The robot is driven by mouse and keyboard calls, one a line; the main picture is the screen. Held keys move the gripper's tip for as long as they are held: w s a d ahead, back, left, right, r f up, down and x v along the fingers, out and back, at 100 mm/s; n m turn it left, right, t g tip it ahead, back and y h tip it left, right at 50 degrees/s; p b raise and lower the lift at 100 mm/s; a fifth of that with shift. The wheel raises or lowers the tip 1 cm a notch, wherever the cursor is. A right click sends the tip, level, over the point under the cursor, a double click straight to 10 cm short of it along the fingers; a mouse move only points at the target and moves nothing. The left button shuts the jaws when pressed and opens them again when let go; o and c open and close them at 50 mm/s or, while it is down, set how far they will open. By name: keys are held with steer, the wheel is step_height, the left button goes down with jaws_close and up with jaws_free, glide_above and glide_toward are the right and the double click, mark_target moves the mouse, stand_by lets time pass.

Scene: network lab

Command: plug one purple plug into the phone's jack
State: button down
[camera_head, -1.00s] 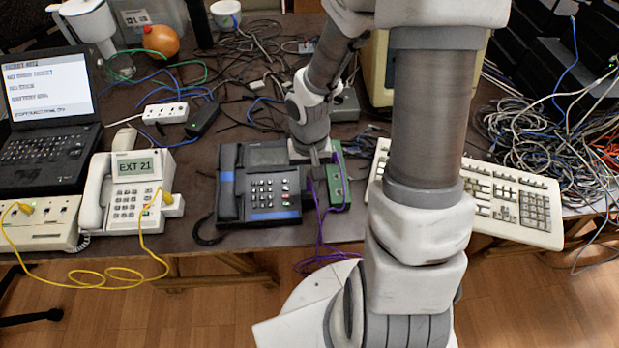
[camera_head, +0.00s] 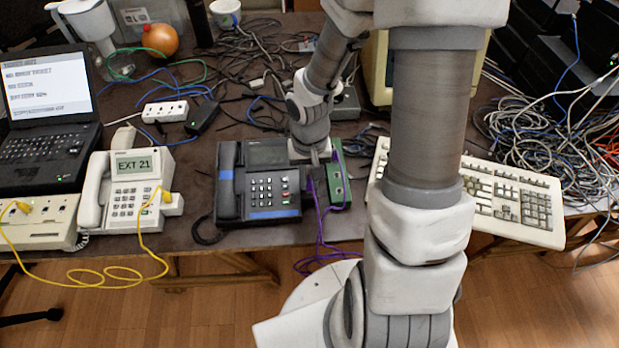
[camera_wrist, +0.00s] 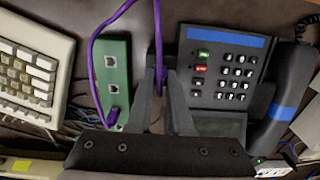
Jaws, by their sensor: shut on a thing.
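The dark desk phone (camera_head: 262,210) with blue stripes and a handset on its left lies at the table's front middle; it also shows in the wrist view (camera_wrist: 222,75). My gripper (camera_head: 316,178) is just right of it, between the phone and a green box (camera_head: 339,188). In the wrist view my gripper (camera_wrist: 160,80) is shut on a purple plug, mostly hidden between the fingers, with its purple cable (camera_wrist: 158,30) leading away. Another purple plug (camera_wrist: 112,116) sits in the green box's end socket (camera_wrist: 115,85). The phone's jack is not clearly visible; I cannot tell whether the held plug touches it.
A white phone (camera_head: 128,190) marked EXT 21 with a yellow cable stands to the left. A cream keyboard (camera_head: 515,200) lies to the right. Loose cables (camera_head: 560,140) heap at the right and spread behind. The purple cables hang over the front edge.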

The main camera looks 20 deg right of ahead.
steer(key=shift+f, duration=0.25)
steer(key=c, duration=0.8)
jaws_free()
steer(key=shift+o, duration=0.2)
step_height(320, 180, up, 17)
steer(key=p, duration=0.5)
steer(key=shift+r, duration=0.2)
